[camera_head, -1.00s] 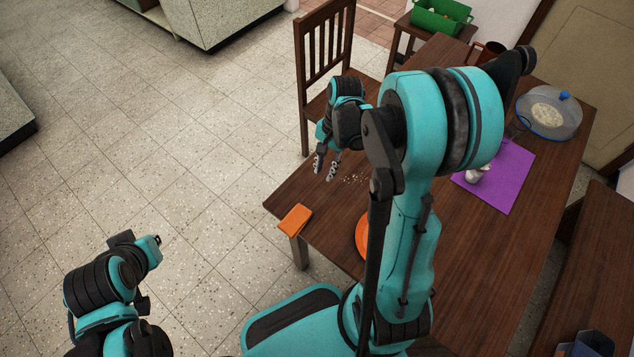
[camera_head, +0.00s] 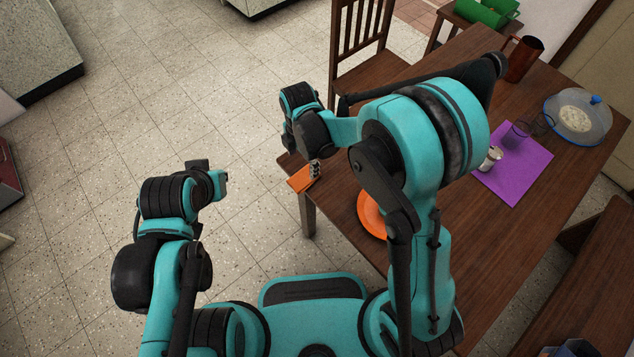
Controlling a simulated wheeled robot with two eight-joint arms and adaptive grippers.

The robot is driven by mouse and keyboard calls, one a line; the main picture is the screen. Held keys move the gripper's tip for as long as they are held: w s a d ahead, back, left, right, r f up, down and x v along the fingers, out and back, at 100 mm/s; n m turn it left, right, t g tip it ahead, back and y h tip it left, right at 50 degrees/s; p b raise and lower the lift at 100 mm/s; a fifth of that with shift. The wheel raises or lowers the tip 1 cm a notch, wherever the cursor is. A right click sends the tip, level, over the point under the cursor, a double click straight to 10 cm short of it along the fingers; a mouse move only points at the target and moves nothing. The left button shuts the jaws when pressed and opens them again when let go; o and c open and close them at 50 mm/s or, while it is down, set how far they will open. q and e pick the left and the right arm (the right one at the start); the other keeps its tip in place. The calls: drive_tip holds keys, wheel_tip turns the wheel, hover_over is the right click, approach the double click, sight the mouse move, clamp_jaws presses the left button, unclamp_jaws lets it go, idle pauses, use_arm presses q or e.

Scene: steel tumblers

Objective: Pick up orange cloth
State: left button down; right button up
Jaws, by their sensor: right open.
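The orange cloth (camera_head: 300,183) lies folded flat at the near left corner of the brown wooden table (camera_head: 450,235). My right gripper (camera_head: 314,169) is over the table corner, pointing down, with its fingertip at the cloth's right end. Its jaws are open, but only part of the fingers shows behind the wrist. I cannot tell whether they touch the cloth. My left gripper (camera_head: 217,183) is off the table to the left, over the floor; its fingers are not clear.
An orange plate (camera_head: 371,214) is right of the cloth, partly behind my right arm. A purple mat (camera_head: 520,178) with a steel tumbler (camera_head: 490,159), a domed dish (camera_head: 579,118) and a copper pitcher (camera_head: 524,60) are farther right. A chair (camera_head: 362,75) stands behind the table.

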sight(304, 176)
drive_tip(key=shift+s+a+f+n, duration=0.15)
drive_tip(key=shift+a+n, duration=0.1)
drive_tip(key=shift+n, duration=0.15)
drive_tip(key=shift+f, duration=0.3)
drive_tip(key=f+b, duration=0.1)
drive_tip(key=f, duration=0.1)
drive_tip(key=f+b, duration=0.1)
drive_tip(key=f, duration=0.1)
drive_tip(key=f+b, duration=0.1)
drive_tip(key=f, duration=0.2)
drive_tip(key=shift+d+f+b, duration=0.1)
drive_tip(key=shift+d+b, duration=0.2)
drive_tip(key=shift+b, duration=0.1)
drive_tip(key=shift+c, duration=1.1)
drive_tip(key=c, duration=0.6)
drive_tip(key=shift+r, duration=0.2)
